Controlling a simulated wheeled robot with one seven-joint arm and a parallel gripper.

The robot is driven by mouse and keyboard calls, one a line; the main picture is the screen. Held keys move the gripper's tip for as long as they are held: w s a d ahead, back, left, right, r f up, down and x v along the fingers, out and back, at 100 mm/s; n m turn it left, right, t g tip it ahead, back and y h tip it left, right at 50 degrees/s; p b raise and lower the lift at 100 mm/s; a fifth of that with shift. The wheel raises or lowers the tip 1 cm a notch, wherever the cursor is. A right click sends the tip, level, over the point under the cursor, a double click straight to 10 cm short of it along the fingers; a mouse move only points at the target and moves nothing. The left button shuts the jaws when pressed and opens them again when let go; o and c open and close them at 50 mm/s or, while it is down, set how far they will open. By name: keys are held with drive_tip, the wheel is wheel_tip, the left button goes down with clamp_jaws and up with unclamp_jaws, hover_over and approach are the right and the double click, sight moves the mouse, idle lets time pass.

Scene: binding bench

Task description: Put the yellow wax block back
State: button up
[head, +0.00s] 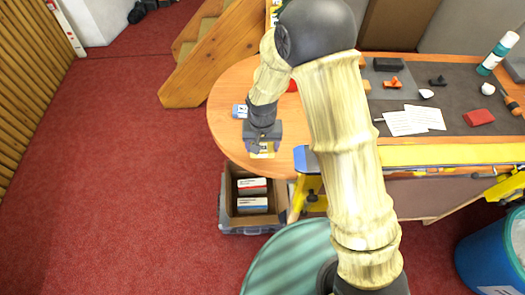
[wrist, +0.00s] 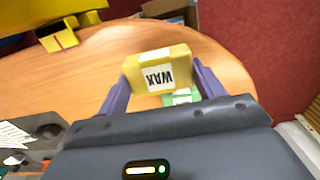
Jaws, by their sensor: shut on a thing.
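The yellow wax block (wrist: 148,61) has a white label reading WAX and shows between my two fingers in the wrist view. My gripper (wrist: 157,80) is shut on it. In the head view my gripper (head: 262,148) is over the left rounded end of the wooden table (head: 228,112), and a bit of the yellow wax block (head: 265,153) shows below it. Whether the block touches the table is hard to tell. A green and white item (wrist: 181,97) lies on the table just behind the block in the wrist view, partly hidden.
An open crate (head: 228,205) with boxes stands on the floor below the table edge. Papers (head: 414,120), a red block (head: 479,117) and tools lie on the dark mat. A yellow beam (head: 450,155) runs along the front.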

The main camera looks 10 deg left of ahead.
sight(263, 153)
wheel_tip(263, 153, down, 4)
drive_tip(key=shift+r+p, duration=0.2)
drive_tip(key=shift+p, duration=0.45)
drive_tip(key=shift+w+f, duration=0.15)
drive_tip(key=shift+f, duration=0.15)
drive_tip(key=shift+s+a, duration=0.1)
drive_tip(key=shift+s, duration=0.1)
drive_tip(key=shift+f, duration=0.1)
drive_tip(key=o, duration=0.9)
drive_tip(key=shift+w, duration=0.1)
drive_tip(key=shift+o, duration=0.2)
